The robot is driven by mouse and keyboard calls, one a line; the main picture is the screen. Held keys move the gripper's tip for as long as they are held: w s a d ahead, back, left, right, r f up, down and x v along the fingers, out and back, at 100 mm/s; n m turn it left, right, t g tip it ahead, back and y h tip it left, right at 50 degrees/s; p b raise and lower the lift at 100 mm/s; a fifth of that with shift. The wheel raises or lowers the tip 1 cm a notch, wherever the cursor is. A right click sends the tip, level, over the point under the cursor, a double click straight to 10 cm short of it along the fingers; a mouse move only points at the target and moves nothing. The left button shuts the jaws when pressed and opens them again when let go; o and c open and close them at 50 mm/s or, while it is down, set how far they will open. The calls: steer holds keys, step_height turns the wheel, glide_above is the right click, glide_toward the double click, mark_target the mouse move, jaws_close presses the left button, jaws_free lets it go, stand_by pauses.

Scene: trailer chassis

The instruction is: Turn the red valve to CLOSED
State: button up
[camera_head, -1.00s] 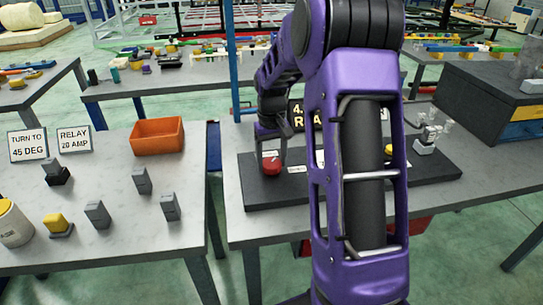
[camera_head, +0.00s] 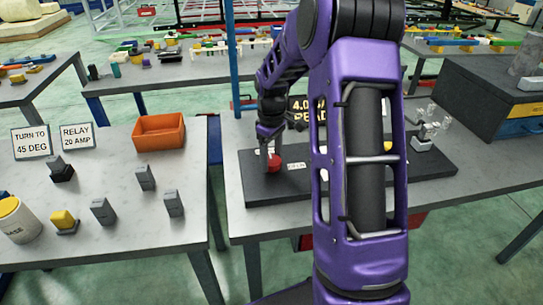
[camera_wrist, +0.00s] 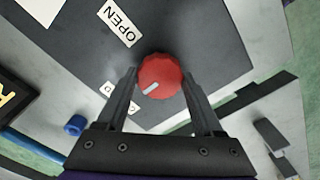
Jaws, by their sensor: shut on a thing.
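The red valve (camera_head: 274,163) is a round ridged knob on a dark board (camera_head: 257,191) on the right-hand table. In the wrist view the red valve (camera_wrist: 160,78) carries a pale pointer mark towards its lower left. My gripper (camera_head: 268,150) reaches down over the valve. In the wrist view my gripper (camera_wrist: 162,88) has one finger on each side of the valve, shut on it. An OPEN label (camera_wrist: 118,22) lies above and left of the valve. Another small label (camera_wrist: 122,98) beside the left finger is partly hidden, and I cannot read it.
A dark sign (camera_head: 305,108) stands behind the board, partly hidden by my arm. Glass-like fittings (camera_head: 428,128) stand at the board's right end. An orange bin (camera_head: 159,131), TURN TO 45 DEG sign (camera_head: 31,142) and RELAY 20 AMP sign (camera_head: 78,137) are on the left table.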

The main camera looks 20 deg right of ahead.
mark_target(271, 160)
stand_by(0.4)
steer(key=o, duration=1.4)
step_height(271, 160, up, 18)
steer(key=shift+f+p, duration=0.25)
steer(key=shift+p, duration=0.2)
steer(key=shift+a, duration=0.1)
